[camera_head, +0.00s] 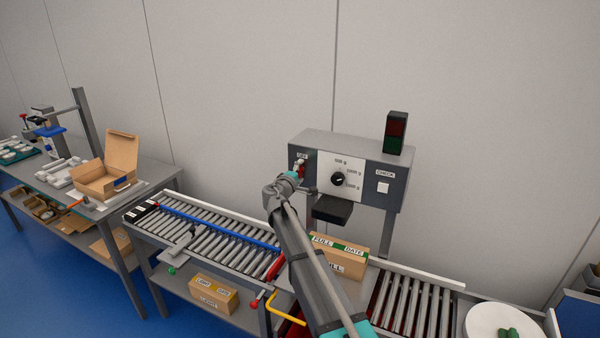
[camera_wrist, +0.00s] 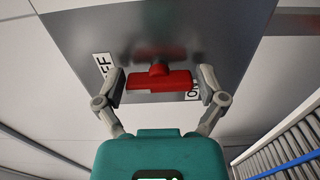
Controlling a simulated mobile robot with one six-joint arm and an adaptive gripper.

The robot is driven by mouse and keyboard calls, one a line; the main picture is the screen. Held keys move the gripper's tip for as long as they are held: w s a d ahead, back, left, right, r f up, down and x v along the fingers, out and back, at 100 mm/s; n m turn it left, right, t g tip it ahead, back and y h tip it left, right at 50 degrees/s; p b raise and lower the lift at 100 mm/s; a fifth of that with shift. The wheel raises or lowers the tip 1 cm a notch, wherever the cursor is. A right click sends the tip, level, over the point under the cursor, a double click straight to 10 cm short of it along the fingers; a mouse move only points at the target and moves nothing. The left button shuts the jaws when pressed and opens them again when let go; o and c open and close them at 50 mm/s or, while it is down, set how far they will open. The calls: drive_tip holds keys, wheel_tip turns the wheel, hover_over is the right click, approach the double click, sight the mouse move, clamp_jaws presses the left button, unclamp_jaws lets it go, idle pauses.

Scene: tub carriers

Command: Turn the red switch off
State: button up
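The red switch (camera_wrist: 160,79) is a T-shaped handle on a grey panel, lying almost crosswise in the wrist view. An OFF label (camera_wrist: 104,66) is to its left and a partly hidden ON label (camera_wrist: 192,91) is by its right end. My gripper (camera_wrist: 163,84) is open, with one finger beside each end of the handle. The left fingertip is close to the handle; I cannot tell whether it touches. In the head view the red switch (camera_head: 301,166) shows at the left of the control box, partly hidden by my gripper (camera_head: 302,182).
The control box (camera_head: 346,140) also carries a black dial (camera_head: 337,179), a white button (camera_head: 383,188) and a dark signal lamp (camera_head: 396,132). Below are a roller conveyor (camera_head: 205,230) and a cardboard box (camera_head: 345,262). A side table with an open carton (camera_head: 107,175) stands left.

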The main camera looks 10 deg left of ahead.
drive_tip(key=shift+s, duration=0.15)
idle(0.3)
drive_tip(key=v, duration=1.1)
drive_tip(key=shift+s+a, duration=0.15)
drive_tip(key=shift+s, duration=0.25)
drive_tip(key=shift+r, duration=0.1)
drive_tip(key=s+d+f+m+g, duration=0.1)
drive_tip(key=d+f+g, duration=0.1)
drive_tip(key=d, duration=0.3)
drive_tip(key=s+d+f+m+g+h, duration=0.1)
drive_tip(key=s+d+f+m, duration=0.1)
drive_tip(key=d, duration=0.3)
drive_tip(key=s+d+f+m+g+h+b, duration=0.1)
drive_tip(key=d+f+m+g, duration=0.1)
drive_tip(key=d, duration=0.3)
drive_tip(key=shift+s+d+f+g, duration=0.2)
drive_tip(key=shift+f+g, duration=0.1)
drive_tip(key=shift+f, duration=0.25)
drive_tip(key=s+d+f+m+g+y+b, duration=0.1)
drive_tip(key=s+d+f+m+g+y, duration=0.3)
drive_tip(key=s+d+f+m+g, duration=0.7)
drive_tip(key=s+d+f+n+y, duration=0.1)
drive_tip(key=s+d+y, duration=0.1)
drive_tip(key=s, duration=0.5)
drive_tip(key=s+d+f+n+y+b, duration=0.1)
drive_tip(key=s+d+f+y, duration=0.1)
drive_tip(key=s, duration=0.6)
drive_tip(key=shift+d+f, duration=0.25)
drive_tip(key=shift+d, duration=0.2)
